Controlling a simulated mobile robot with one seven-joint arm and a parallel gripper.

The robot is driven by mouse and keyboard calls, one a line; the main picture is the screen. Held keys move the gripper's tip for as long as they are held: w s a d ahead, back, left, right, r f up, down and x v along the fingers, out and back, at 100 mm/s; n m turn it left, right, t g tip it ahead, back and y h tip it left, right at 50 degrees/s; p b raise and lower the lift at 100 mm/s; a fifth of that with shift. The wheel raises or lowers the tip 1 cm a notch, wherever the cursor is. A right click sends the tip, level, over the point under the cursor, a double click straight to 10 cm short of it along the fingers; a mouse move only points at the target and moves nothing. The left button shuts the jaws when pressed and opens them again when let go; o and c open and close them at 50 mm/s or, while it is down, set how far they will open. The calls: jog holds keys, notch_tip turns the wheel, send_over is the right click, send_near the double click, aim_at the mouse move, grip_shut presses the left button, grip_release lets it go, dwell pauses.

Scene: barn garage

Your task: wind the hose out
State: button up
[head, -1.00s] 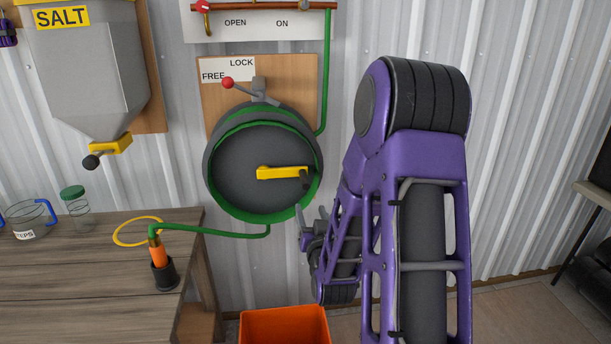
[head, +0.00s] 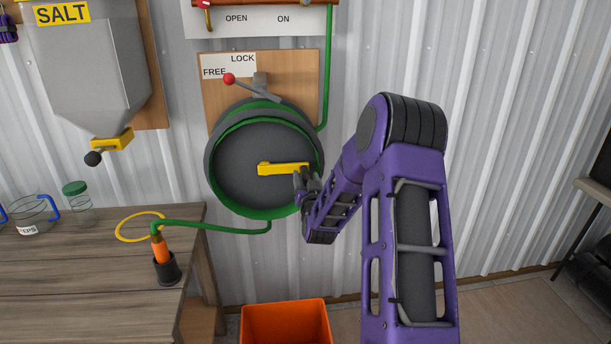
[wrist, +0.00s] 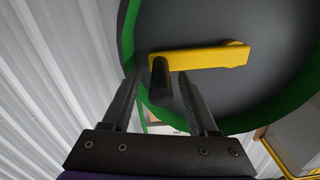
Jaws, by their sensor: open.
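The hose reel (head: 240,185) is a grey drum with green hose around its rim, mounted on a wooden board. Its yellow crank (head: 282,169) lies nearly level across the drum face, and it also shows in the wrist view (wrist: 205,57). The crank's dark handle (wrist: 160,78) stands between the fingers of my open gripper (wrist: 158,92); contact cannot be told. In the head view my gripper (head: 305,185) is at the crank's right end. The red-knobbed lever (head: 245,85) points left toward FREE. The green hose (head: 215,229) runs to an orange nozzle (head: 162,249) in a black holder.
A wooden table (head: 80,290) stands at the left with a yellow ring (head: 118,237), a jar (head: 77,205) and a glass jug (head: 33,217). An orange bin (head: 286,325) stands on the floor below the reel. A salt hopper (head: 90,80) hangs upper left.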

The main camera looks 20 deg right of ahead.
jog(key=shift+x, duration=0.8)
grip_shut()
dwell(1.0)
